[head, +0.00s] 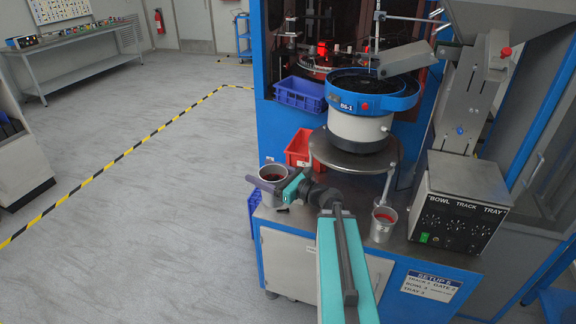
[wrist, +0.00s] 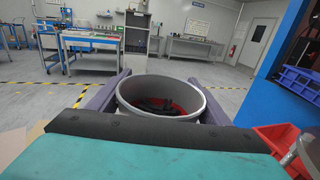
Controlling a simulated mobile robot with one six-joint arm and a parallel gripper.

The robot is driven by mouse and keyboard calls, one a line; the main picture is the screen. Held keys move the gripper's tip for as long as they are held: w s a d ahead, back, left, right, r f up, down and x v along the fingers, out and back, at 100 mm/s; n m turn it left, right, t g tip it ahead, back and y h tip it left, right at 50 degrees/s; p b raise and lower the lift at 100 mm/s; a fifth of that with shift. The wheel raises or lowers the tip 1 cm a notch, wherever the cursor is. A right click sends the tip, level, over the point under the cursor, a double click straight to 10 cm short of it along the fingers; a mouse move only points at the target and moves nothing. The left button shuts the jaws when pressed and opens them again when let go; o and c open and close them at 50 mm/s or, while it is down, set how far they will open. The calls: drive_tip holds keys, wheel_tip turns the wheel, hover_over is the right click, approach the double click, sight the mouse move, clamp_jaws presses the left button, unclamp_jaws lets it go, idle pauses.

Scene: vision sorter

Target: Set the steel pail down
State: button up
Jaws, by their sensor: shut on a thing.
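The steel pail (head: 273,173) is a round grey metal pail, upright and open at the top, with dark and red contents. My gripper (head: 277,184) is shut on it at the left end of the steel bench top (head: 330,228). In the wrist view the pail (wrist: 187,92) sits between my two purple-grey fingers, one along each side. Its lower part is hidden there by my wrist. I cannot tell whether its base touches the bench top.
A second metal pail (head: 383,226) with red contents stands on the bench, right of my arm. Behind are a red bin (head: 298,148), a bowl feeder (head: 358,128) and a blue bin (head: 300,95). A control box (head: 462,205) stands at right. Open floor lies left.

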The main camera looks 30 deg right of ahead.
drive_tip(key=s+a+f+n+g+y+b, duration=0.1)
drive_tip(key=a+f+n+g+y, duration=0.1)
drive_tip(key=a, duration=0.8)
drive_tip(key=s+a+f+n+g+y+b, duration=0.1)
drive_tip(key=a+f+n+g+y, duration=0.2)
drive_tip(key=a, duration=0.8)
drive_tip(key=shift+n+g+y+b, duration=0.3)
drive_tip(key=shift+n+g+y, duration=0.25)
drive_tip(key=shift+y, duration=0.65)
drive_tip(key=shift+s+f, duration=0.1)
drive_tip(key=shift+s, duration=0.05)
